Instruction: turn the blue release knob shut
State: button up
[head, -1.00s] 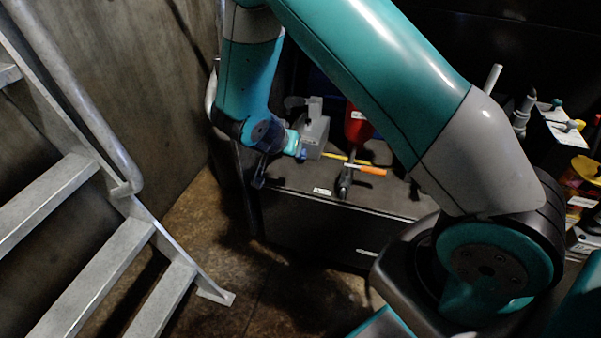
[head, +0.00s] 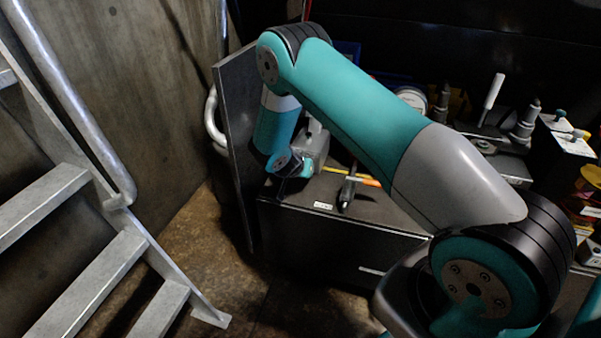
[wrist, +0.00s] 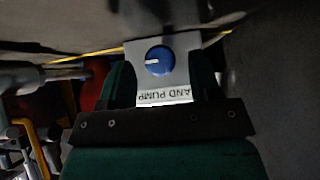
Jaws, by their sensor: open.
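The blue release knob (wrist: 158,60) is round with a white mark pointing left. It sits on the face of a grey box, the hand pump (wrist: 190,44), whose upside-down label reads "AND PUMP", partly cut off. In the head view the pump (head: 317,143) stands at the left end of the bench, and the knob cannot be made out there. My gripper (wrist: 161,78) is open, its two dark green fingers on either side of the knob's face. The knob shows between and just beyond them, with no clear contact. In the head view my gripper (head: 306,168) is at the pump's front.
A dark upright panel (head: 238,150) is close on the left of my wrist. A metal stair (head: 90,250) stands at the left. Floor between is clear.

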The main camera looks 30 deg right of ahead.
jog(key=shift+w+d+f, duration=0.3)
jog(key=shift+d+f, duration=0.1)
jog(key=shift+f, duration=0.1)
jog(key=c, duration=0.9)
jog(key=shift+w+a+f+n+g+h+b, duration=0.1)
jog(key=shift+a+n+g+h+b, duration=0.05)
jog(key=shift+n+g+h+b, duration=0.35)
jog(key=shift+g+h, duration=0.3)
jog(key=shift+g, duration=0.2)
jog(key=o, duration=0.9)
